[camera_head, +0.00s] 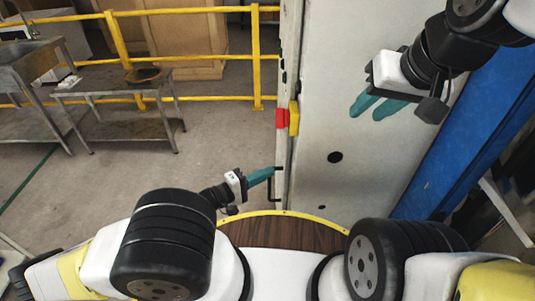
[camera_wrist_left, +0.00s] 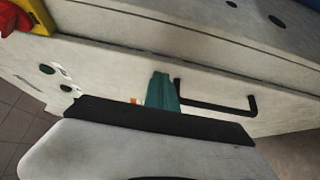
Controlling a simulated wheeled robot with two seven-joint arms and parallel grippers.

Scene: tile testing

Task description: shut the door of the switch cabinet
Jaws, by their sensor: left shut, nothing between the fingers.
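The switch cabinet (camera_head: 350,60) stands tall and off-white right of centre. Its narrow left face (camera_head: 287,60), seen almost edge-on, carries a black bar handle (camera_head: 271,188). In the left wrist view the handle (camera_wrist_left: 218,109) lies along a pale door face (camera_wrist_left: 105,60), with a dark seam above it. I cannot tell whether the door is fully shut. My left gripper (camera_head: 268,174) is shut and empty, its teal fingertips (camera_wrist_left: 162,88) close beside the handle's left end; contact is unclear. My right gripper (camera_head: 370,108) is open and empty in front of the cabinet's broad side.
A red and yellow switch (camera_head: 286,120) sticks out of the cabinet's left edge. A yellow railing (camera_head: 190,98) and metal tables (camera_head: 118,100) stand at left. A blue panel (camera_head: 470,130) stands at right. The floor left of the cabinet is clear.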

